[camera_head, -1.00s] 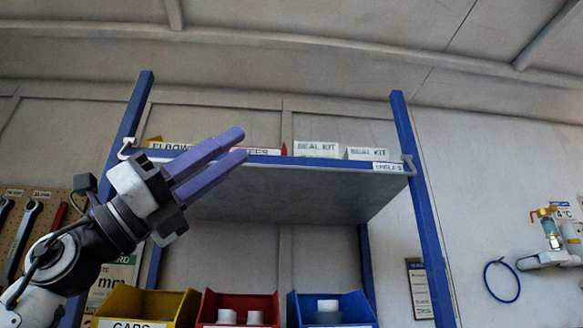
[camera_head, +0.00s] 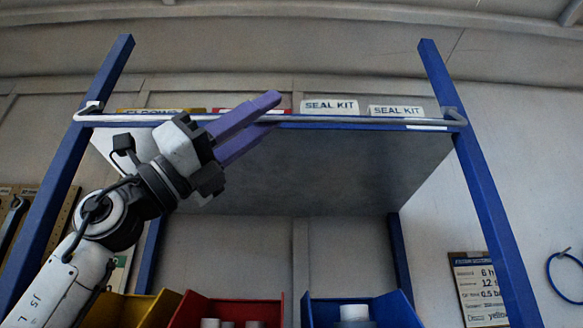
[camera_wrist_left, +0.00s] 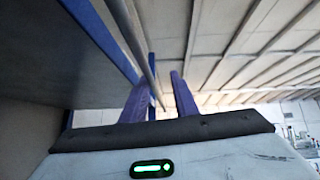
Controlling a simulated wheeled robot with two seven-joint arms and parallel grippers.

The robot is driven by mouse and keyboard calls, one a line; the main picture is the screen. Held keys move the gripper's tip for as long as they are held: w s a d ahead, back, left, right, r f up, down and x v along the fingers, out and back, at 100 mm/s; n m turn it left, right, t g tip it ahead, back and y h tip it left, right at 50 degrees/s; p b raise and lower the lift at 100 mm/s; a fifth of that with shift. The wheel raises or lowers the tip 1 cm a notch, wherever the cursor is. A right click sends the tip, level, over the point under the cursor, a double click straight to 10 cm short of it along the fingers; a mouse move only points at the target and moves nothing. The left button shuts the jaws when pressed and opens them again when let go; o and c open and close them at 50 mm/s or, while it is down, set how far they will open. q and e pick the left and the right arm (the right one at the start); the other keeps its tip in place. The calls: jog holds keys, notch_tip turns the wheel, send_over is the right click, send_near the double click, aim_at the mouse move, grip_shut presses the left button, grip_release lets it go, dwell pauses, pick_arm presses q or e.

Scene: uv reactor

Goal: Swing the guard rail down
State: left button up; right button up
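The guard rail (camera_head: 345,119) is a thin pale bar across the front of the high shelf, with a bent end at each blue post. It runs level along the shelf's front edge, below the seal kit labels. In the left wrist view, the rail (camera_wrist_left: 136,45) shows as a grey bar running away towards the fingers. My left gripper (camera_head: 270,112) has purple fingers, tilted up to the right, at the left half of the rail. The fingers are apart, and the rail seems to line up with the gap between them; contact is unclear. My right gripper is out of view.
The shelf (camera_head: 300,170) carries white seal kit boxes (camera_head: 330,108) and labelled bins behind the rail. Blue posts (camera_head: 490,190) stand at both sides. Yellow, red (camera_head: 230,308) and blue bins sit below. A notice (camera_head: 478,285) hangs at lower right.

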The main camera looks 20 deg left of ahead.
pick_arm(q)
jog(key=p+x, duration=0.1)
jog(key=x, duration=0.5)
jog(key=shift+w, duration=0.1)
